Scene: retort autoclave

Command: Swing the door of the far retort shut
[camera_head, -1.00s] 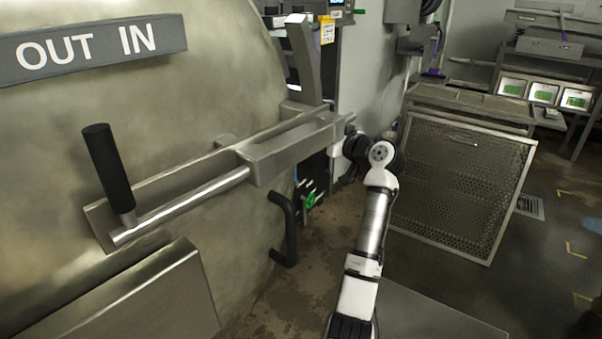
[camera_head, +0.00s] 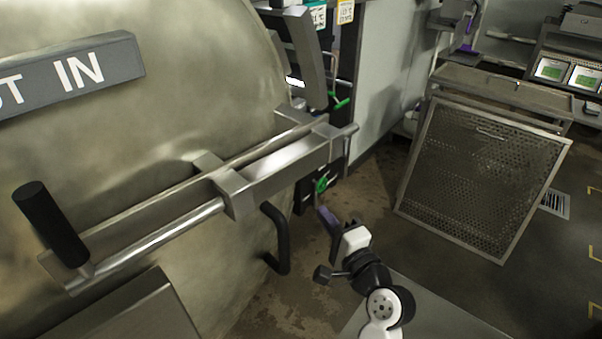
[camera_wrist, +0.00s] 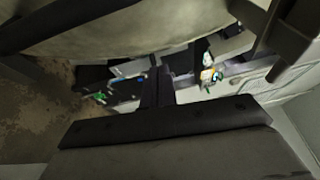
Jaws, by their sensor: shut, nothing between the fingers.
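A large round steel retort door (camera_head: 150,130) fills the left of the head view. It carries a grey sign (camera_head: 70,75) with part of "OUT" and "IN" on it, a locking bar (camera_head: 232,185) with a black-gripped lever (camera_head: 50,225), and a black curved handle (camera_head: 277,238) near its right edge. My gripper (camera_head: 328,220) is just right of that handle, apart from it in the picture; it is shut and empty. In the wrist view the dark fingers (camera_wrist: 158,88) point towards the door's curved steel surface (camera_wrist: 140,35). I cannot tell whether the gripper touches the door.
Pipework with green valve handles (camera_head: 321,185) stands behind the door's right edge. Small screens (camera_head: 570,73) are at the back right. The stained floor between door and panel is open.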

